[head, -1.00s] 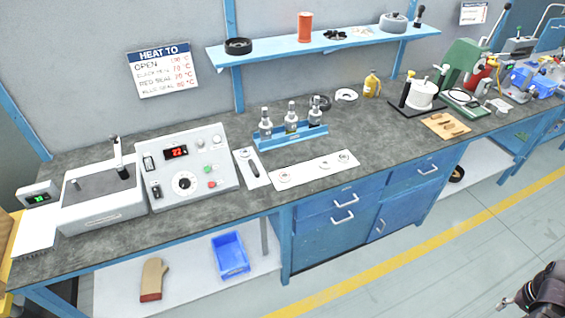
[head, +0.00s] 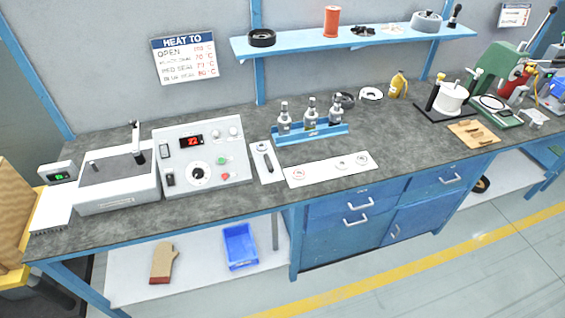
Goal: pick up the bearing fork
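A slim dark-handled tool (head: 268,162) lies on a small white mat (head: 275,178) on the bench, just right of the control box. It may be the bearing fork, but it is too small here to make out its tines. A pale ring-like shape (head: 262,148) is at the far end of the same mat, and I cannot tell whether it belongs to the tool. My gripper is not in view, and nothing touches the tool.
The control box (head: 203,158) with a red display stands left of the tool. A blue rack (head: 312,137) with several upright metal parts stands behind right. A white plate (head: 318,174) with round markings lies to the right. An overhead shelf (head: 345,43) runs behind; floor in front is clear.

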